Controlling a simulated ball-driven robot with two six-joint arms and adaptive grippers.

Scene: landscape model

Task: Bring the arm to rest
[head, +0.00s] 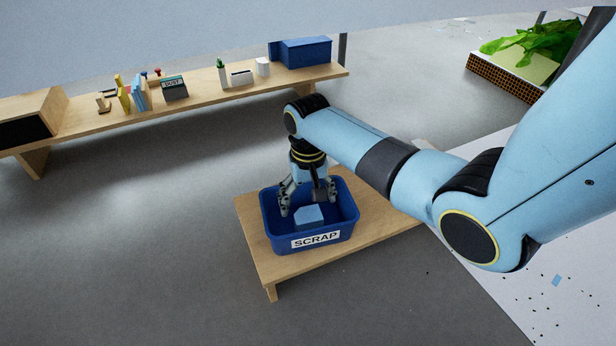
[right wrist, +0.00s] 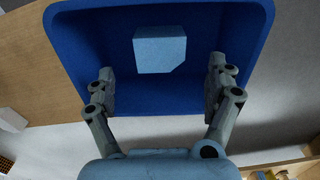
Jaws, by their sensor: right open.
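My right arm reaches in from the right in the head view. My right gripper (head: 306,198) is over the blue bin labelled SCRAP (head: 345,236), pointing down with its fingers at or just inside the rim. The gripper is open and empty, and its fingers stand wide apart in the right wrist view (right wrist: 163,80). A light blue block (head: 309,216) lies in the bin; it also shows in the right wrist view (right wrist: 160,48), beyond the fingertips and apart from them. My left gripper is not in view.
The bin stands on a low wooden table (head: 285,265). A wooden shelf (head: 200,92) behind holds small items, a blue box (head: 305,51) and a white cup (head: 262,66).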

